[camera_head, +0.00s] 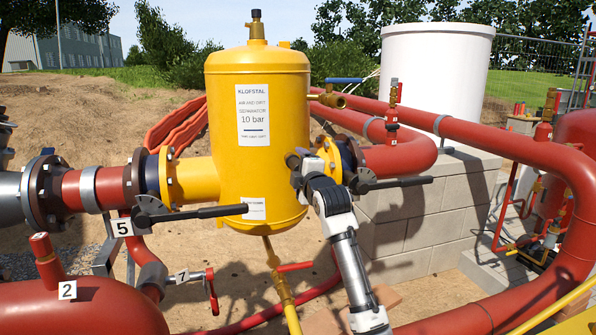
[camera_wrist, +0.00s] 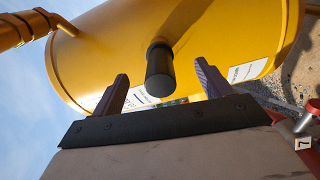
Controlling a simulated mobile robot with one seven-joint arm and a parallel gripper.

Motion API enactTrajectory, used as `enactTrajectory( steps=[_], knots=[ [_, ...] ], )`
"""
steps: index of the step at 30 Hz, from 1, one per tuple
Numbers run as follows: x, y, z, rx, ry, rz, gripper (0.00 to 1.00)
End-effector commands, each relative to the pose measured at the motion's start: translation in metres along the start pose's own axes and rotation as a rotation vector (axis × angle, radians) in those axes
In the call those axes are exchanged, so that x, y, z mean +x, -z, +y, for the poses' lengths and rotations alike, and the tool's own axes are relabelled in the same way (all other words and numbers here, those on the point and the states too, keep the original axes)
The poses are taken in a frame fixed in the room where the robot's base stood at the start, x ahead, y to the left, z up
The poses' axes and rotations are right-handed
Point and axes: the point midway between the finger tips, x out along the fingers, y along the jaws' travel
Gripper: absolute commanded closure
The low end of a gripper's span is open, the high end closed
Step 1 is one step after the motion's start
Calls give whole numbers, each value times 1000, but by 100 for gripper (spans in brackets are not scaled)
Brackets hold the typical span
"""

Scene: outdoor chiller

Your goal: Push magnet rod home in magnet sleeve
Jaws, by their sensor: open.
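The yellow vessel (camera_head: 225,105) stands upright in the middle of the head view. In the wrist view its yellow wall (camera_wrist: 110,50) fills much of the picture. A short black cylinder, seemingly the magnet rod (camera_wrist: 160,68), sticks out from this wall toward the camera. The sleeve cannot be told apart from it. My gripper (camera_wrist: 161,72) is open, one finger left and one right of the black cylinder, with gaps visible on both sides. In the head view my gripper (camera_head: 298,168) is at the vessel's right front, and the cylinder cannot be made out clearly there.
A black valve lever (camera_head: 215,212) crosses in front of the vessel, and another lever (camera_head: 400,183) lies right of my gripper. Red pipes (camera_head: 480,135) run on the right. A yellow drain pipe (camera_head: 285,295) hangs below. A white tank (camera_head: 435,75) stands behind on blocks.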

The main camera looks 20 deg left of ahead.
Motion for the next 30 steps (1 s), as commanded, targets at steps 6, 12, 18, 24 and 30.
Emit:
enactTrajectory(
  steps=[6,12,18,24,30],
  knots=[
    [-28,-1,-2,0,-2,-1,23],
    [-50,-1,-2,-1,-1,-1,23],
    [-57,0,0,0,0,0,23],
    [-57,0,0,0,0,0,23],
    [-68,-1,-1,0,-3,-1,23]
  ],
)
